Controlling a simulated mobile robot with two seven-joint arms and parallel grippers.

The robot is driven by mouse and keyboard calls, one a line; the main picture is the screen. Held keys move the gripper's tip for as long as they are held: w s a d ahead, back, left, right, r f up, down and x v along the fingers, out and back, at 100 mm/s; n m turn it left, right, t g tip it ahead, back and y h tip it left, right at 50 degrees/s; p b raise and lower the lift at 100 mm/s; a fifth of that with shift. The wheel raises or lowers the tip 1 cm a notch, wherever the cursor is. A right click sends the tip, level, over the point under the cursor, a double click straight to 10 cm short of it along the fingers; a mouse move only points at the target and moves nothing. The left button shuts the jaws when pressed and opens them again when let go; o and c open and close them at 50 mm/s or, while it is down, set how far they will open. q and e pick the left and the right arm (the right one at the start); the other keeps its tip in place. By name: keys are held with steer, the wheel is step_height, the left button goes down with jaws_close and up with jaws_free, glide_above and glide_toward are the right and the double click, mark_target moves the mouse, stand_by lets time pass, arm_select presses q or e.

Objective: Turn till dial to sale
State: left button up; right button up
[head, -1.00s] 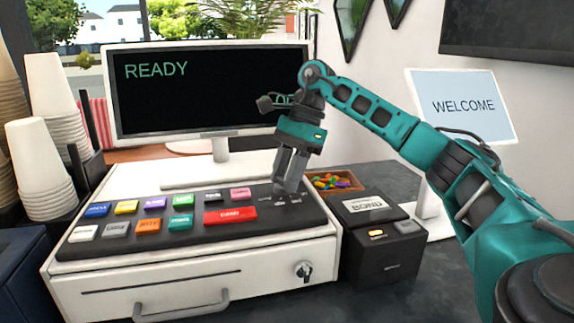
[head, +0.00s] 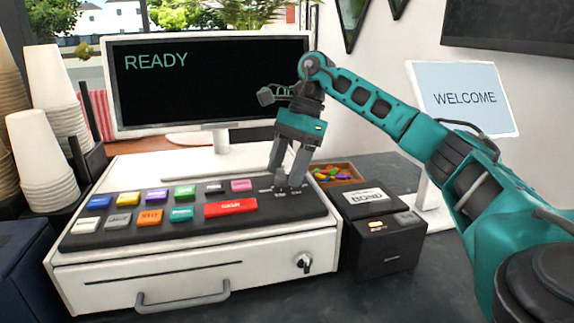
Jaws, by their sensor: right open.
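The till (head: 100,277) is a white cash register with a black key panel, coloured keys and a drawer below. My left gripper is not in view.
A box marked BOND (head: 385,240) stands right of the till. Behind it is a wooden tray (head: 355,176) of colourful small items. A WELCOME display (head: 466,98) is at the right. Stacked cups (head: 40,160) stand at the left. A key lock (head: 303,261) is on the drawer front.

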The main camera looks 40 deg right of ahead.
steer(key=shift+r, duration=0.1)
steer(key=v, duration=1.2)
steer(key=shift+d+r, duration=0.15)
steer(key=shift+r, duration=0.25)
stand_by(0.4)
